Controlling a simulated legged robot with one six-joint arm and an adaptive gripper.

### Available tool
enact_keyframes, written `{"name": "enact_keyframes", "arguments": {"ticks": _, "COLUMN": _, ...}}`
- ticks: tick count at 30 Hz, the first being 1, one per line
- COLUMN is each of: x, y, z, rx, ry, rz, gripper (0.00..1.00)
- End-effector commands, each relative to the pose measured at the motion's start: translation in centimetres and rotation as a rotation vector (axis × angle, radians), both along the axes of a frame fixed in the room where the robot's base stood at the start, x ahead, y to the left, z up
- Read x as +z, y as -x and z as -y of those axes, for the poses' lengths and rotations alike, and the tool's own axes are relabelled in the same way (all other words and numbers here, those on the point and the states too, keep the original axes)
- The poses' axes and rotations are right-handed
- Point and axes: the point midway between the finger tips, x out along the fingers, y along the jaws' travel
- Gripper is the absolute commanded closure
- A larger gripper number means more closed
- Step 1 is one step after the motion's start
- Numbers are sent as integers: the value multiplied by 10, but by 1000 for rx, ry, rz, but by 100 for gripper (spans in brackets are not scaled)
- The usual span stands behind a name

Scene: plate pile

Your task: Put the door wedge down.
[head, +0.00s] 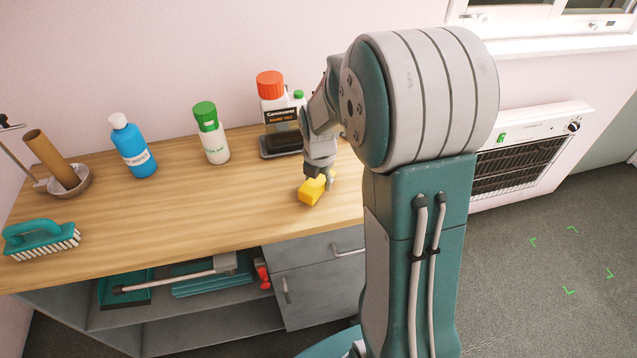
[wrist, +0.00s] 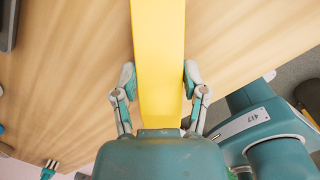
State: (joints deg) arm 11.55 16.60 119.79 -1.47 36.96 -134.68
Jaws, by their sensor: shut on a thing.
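The yellow door wedge (head: 312,190) is at my gripper, over the right part of the wooden worktop (head: 230,205). In the wrist view the wedge (wrist: 158,60) runs up the middle of the picture between the two fingers. My gripper (wrist: 159,80) is shut on it, one finger against each long side. In the head view my gripper (head: 318,174) hides part of the wedge from above. I cannot tell whether the wedge touches the worktop or hangs just over it.
Behind stand a blue bottle (head: 133,146), a green-capped bottle (head: 211,133) and a red-capped container (head: 272,110). A teal brush (head: 40,238) and a bowl (head: 72,182) are at the left. The middle of the worktop is clear. A heater (head: 528,150) is on the right wall.

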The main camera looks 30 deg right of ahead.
Motion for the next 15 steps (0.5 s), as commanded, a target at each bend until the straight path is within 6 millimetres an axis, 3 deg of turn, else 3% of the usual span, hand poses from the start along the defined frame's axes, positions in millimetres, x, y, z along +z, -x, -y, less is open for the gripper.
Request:
{"name": "enact_keyframes", "arguments": {"ticks": 3, "x": -16, "y": 1, "z": 0, "rx": 0, "ry": -1, "rz": -3, "gripper": 93}}
{"name": "enact_keyframes", "arguments": {"ticks": 12, "x": -18, "y": 0, "z": 0, "rx": 0, "ry": 0, "rz": 0, "gripper": 93}}
{"name": "enact_keyframes", "arguments": {"ticks": 13, "x": -18, "y": 0, "z": 0, "rx": 0, "ry": 0, "rz": 0, "gripper": 30}}
{"name": "enact_keyframes", "arguments": {"ticks": 15, "x": -18, "y": 0, "z": 0, "rx": 0, "ry": 0, "rz": 0, "gripper": 9}}
